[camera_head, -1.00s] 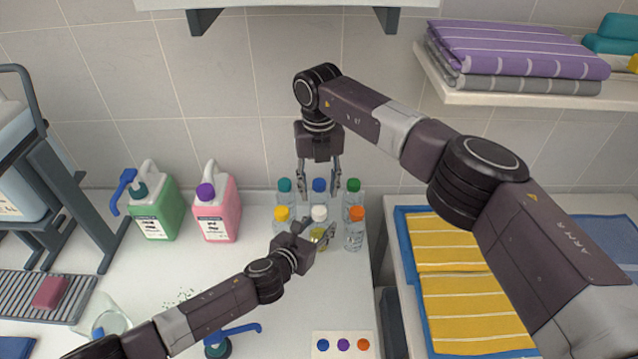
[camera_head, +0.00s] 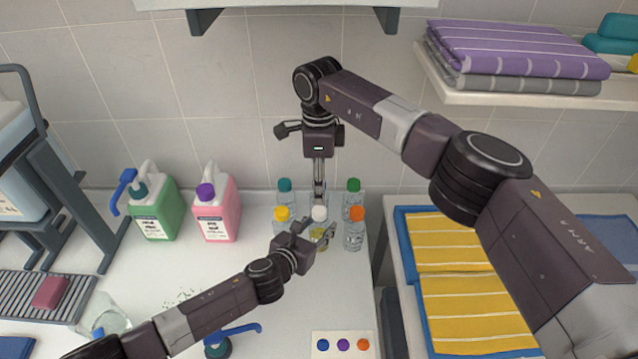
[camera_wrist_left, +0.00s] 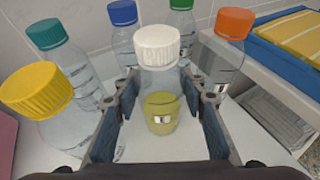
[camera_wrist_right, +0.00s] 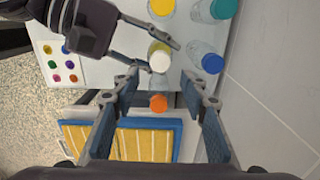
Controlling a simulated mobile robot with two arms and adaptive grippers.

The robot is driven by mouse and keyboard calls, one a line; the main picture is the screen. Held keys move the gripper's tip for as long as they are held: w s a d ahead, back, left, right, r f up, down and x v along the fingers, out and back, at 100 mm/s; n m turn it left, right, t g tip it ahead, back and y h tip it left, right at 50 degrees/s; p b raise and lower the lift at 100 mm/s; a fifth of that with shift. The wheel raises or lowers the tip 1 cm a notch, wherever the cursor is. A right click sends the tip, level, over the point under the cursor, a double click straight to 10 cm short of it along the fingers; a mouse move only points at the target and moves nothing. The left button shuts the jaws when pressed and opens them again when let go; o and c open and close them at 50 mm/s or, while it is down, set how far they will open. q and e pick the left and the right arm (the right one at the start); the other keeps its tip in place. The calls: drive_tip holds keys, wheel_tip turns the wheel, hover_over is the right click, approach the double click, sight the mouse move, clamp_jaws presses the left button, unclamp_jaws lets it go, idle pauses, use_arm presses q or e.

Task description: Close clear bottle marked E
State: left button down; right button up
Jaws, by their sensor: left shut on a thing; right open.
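A clear bottle with yellow liquid (camera_wrist_left: 162,112) and a white cap (camera_wrist_left: 158,47) stands upright between the fingers of my left gripper (camera_wrist_left: 163,95), which is shut on it. The white cap sits on the bottle's mouth; I cannot tell how tight it is. Its marking is too small to read. In the head view the white cap (camera_head: 319,213) shows just below the fingertips of my right gripper (camera_head: 319,200). My right gripper is open and empty, pointing down over the bottles. In the right wrist view the white cap (camera_wrist_right: 159,61) lies beyond its spread fingers.
Bottles with yellow (camera_head: 282,214), teal (camera_head: 285,185), green (camera_head: 354,185), orange (camera_head: 357,214) and blue (camera_wrist_left: 123,12) caps stand close around. Green (camera_head: 157,210) and pink (camera_head: 217,212) jugs stand left. A card with coloured dots (camera_head: 343,345) lies in front.

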sight(319, 210)
idle(0.4)
drive_tip(key=shift+f, duration=4.05)
clamp_jaws()
drive_tip(key=m, duration=1.1)
drive_tip(key=shift+o, duration=0.8)
unclamp_jaws()
drive_tip(key=shift+r, duration=0.1)
